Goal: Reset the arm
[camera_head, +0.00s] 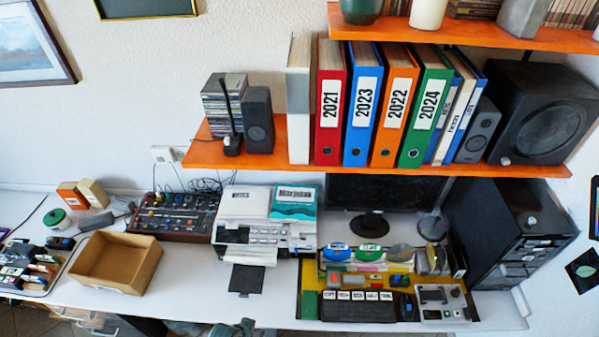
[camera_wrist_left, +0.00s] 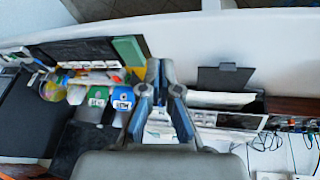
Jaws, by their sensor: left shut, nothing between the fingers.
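My left gripper (camera_head: 236,328) shows only in part at the bottom edge of the head view, in front of the white desk's front edge. In the left wrist view the same gripper (camera_wrist_left: 160,72) has its two fingers together at the tips, with nothing between them. It is apart from the objects on the desk. My right gripper is in neither view.
The white desk (camera_head: 180,303) holds an open cardboard box (camera_head: 117,262), a mixer (camera_head: 174,216), a printer (camera_head: 265,235) and a yellow organiser tray (camera_head: 312,279) with discs. Above, an orange shelf (camera_head: 250,160) carries year-marked binders (camera_head: 364,110) and speakers. Bare desk lies near the box.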

